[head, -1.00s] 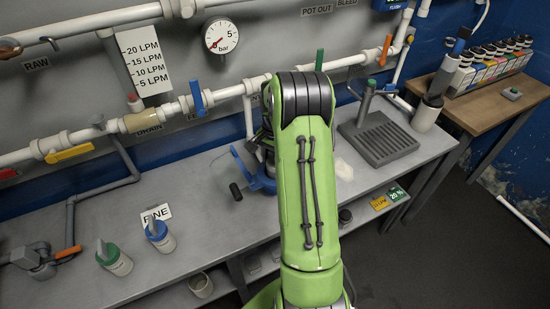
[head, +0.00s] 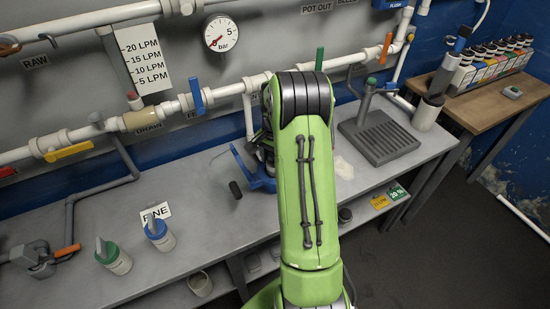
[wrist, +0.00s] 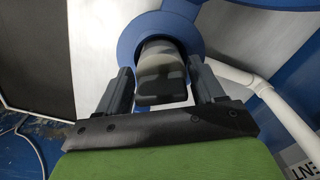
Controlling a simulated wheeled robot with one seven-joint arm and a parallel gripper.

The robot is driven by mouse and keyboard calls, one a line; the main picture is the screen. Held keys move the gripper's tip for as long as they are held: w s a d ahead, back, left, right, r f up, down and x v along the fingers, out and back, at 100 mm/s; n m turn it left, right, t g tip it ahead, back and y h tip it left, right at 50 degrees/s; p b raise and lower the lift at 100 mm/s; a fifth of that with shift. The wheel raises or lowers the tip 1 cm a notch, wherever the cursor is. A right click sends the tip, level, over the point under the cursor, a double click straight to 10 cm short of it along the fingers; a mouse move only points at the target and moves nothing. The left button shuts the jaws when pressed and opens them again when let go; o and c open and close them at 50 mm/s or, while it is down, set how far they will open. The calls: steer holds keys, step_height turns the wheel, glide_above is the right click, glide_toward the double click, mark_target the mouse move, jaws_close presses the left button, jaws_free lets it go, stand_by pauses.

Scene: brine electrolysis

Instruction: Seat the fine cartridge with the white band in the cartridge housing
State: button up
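My gripper (wrist: 163,88) shows in the wrist view with its two fingers spread on either side of a grey block-like tab (wrist: 161,75). Narrow gaps show between the fingers and the tab. The tab stands inside a blue ring (wrist: 128,45), which looks like part of the housing. No white band shows, so I cannot tell which cartridge the tab belongs to. In the head view my arm hides the gripper and most of the blue fixture (head: 262,184) on the bench.
A green-topped container (head: 117,262) and a blue-topped container (head: 160,237) stand on the left of the bench, by a partly hidden label (head: 156,215). A grey ribbed tray (head: 380,138) stands to the right. Pipes run behind.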

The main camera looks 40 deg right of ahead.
steer(key=o, duration=0.3)
step_height(320, 180, up, 16)
steer(key=p, duration=0.3)
steer(key=s+a+r+n+t, duration=0.1)
steer(key=s+a+r+n, duration=0.25)
steer(key=a, duration=0.35)
steer(key=s+a+r+n+t+h, duration=0.1)
steer(key=s+a+r+n, duration=0.25)
steer(key=a, duration=0.35)
steer(key=s+a+r+n+t, duration=0.2)
steer(key=s+a+r+n, duration=0.1)
steer(key=s+a, duration=0.3)
steer(key=s+a+f+n+t+y, duration=0.1)
steer(key=s+a+f+n, duration=0.2)
steer(key=s+a+n, duration=0.2)
steer(key=shift+s+a+t, duration=0.3)
steer(key=shift+s+a, duration=0.2)
steer(key=shift+s, duration=0.45)
